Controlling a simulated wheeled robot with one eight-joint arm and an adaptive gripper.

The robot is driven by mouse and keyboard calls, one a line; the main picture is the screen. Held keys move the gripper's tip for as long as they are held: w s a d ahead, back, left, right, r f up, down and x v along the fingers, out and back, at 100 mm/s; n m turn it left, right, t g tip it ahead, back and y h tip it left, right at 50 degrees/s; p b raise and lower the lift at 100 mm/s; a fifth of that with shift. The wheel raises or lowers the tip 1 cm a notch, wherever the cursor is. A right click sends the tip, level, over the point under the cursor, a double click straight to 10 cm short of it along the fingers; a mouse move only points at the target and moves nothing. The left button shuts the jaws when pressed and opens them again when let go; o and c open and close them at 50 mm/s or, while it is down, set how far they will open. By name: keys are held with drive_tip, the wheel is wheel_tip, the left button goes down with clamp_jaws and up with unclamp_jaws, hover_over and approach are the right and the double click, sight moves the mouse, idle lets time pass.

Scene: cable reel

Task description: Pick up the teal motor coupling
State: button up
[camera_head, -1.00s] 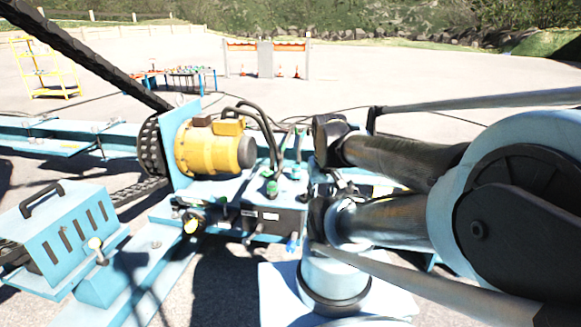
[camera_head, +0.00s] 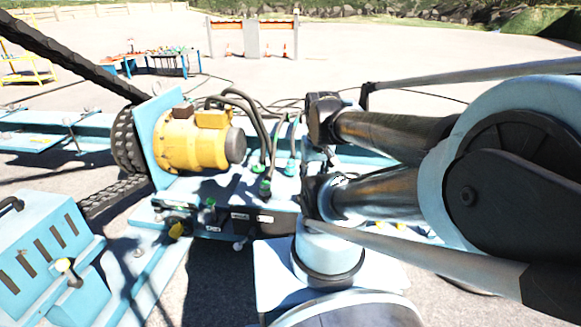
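A yellow motor (camera_head: 195,139) with a dark grey end cap sits on a light-blue machine frame left of centre. No part stands out clearly as a teal motor coupling. Small green fittings on black cables (camera_head: 259,167) stand right of the motor; another green fitting (camera_head: 290,168) is farther right. I cannot tell whether one of these is the coupling. My arm (camera_head: 395,130) fills the right side and hides what lies behind it. I cannot make out my gripper or its fingers.
A black sprocket and chain (camera_head: 128,140) are left of the motor. A light-blue slotted box (camera_head: 45,255) is at lower left. A workbench (camera_head: 160,62) and an orange-and-white barrier (camera_head: 253,38) stand far behind. Open paved ground lies between.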

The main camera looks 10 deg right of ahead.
drive_tip(key=o, duration=0.3)
drive_tip(key=shift+s+r, duration=0.15)
drive_tip(key=shift+r, duration=0.55)
drive_tip(key=w+r+m, duration=0.1)
drive_tip(key=w+r, duration=0.4)
drive_tip(key=w, duration=0.5)
drive_tip(key=m+g, duration=0.2)
drive_tip(key=m, duration=0.1)
hover_over(291, 160)
wheel_tip(291, 160, down, 10)
wheel_tip(291, 160, down, 17)
drive_tip(key=shift+c, duration=0.6)
drive_tip(key=c, duration=1.1)
